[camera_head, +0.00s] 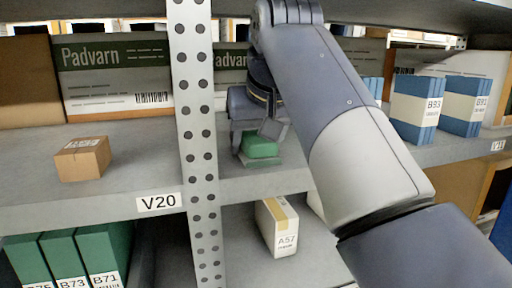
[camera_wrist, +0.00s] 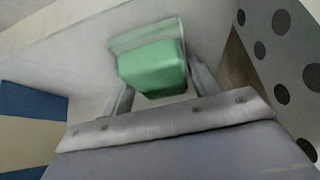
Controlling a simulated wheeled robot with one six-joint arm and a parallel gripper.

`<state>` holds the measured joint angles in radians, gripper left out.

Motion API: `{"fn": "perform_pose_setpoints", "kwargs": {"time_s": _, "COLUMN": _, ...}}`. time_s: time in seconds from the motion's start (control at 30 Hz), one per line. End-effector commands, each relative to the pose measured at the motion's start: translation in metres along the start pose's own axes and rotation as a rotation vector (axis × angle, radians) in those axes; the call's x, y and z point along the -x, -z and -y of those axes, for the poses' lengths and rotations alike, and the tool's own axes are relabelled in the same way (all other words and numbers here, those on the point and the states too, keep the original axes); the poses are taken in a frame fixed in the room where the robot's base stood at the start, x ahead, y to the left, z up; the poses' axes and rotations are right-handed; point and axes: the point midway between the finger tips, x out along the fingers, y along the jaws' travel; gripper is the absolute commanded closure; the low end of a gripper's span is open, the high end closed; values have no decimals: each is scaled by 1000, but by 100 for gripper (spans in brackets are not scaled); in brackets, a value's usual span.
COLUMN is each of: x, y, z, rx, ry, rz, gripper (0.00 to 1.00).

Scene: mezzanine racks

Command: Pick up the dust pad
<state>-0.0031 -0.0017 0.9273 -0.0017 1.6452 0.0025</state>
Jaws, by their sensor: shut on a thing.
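The dust pad (camera_head: 260,146) is a green block with a paler, flat green part under it. It is at the upper shelf, just right of the perforated upright. My gripper (camera_head: 259,137) reaches down over it and is shut on it. In the wrist view the pad (camera_wrist: 152,66) sits between the two fingers of my gripper (camera_wrist: 160,85), with the pale part showing along its far edge. I cannot tell whether the pad still touches the shelf.
The perforated upright (camera_head: 194,120) stands close left of my gripper. A small brown box (camera_head: 83,160) is on the upper shelf (camera_head: 135,175) at left. Blue-and-white B93 (camera_head: 416,108) and B91 boxes stand at right. Padvarn cartons (camera_head: 115,75) line the back. An A57 box (camera_head: 277,228) is below.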

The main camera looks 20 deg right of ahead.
Motion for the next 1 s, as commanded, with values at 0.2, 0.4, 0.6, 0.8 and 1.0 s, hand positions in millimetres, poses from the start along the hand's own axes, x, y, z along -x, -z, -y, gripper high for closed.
{"fn": "perform_pose_setpoints", "kwargs": {"time_s": 0.2, "x": 0, "y": 0, "z": 0, "rx": 0, "ry": 0, "rz": 0, "gripper": 66}}
{"fn": "perform_pose_setpoints", "kwargs": {"time_s": 0.4, "x": 4, "y": 3, "z": 0, "rx": 0, "ry": 0, "rz": -2, "gripper": 66}}
{"fn": "perform_pose_setpoints", "kwargs": {"time_s": 0.6, "x": 16, "y": 11, "z": 0, "rx": 0, "ry": 0, "rz": -3, "gripper": 66}}
{"fn": "perform_pose_setpoints", "kwargs": {"time_s": 0.8, "x": 35, "y": 10, "z": 0, "rx": 0, "ry": 0, "rz": -5, "gripper": 66}}
{"fn": "perform_pose_setpoints", "kwargs": {"time_s": 1.0, "x": 59, "y": -31, "z": 0, "rx": 0, "ry": 0, "rz": -6, "gripper": 66}}
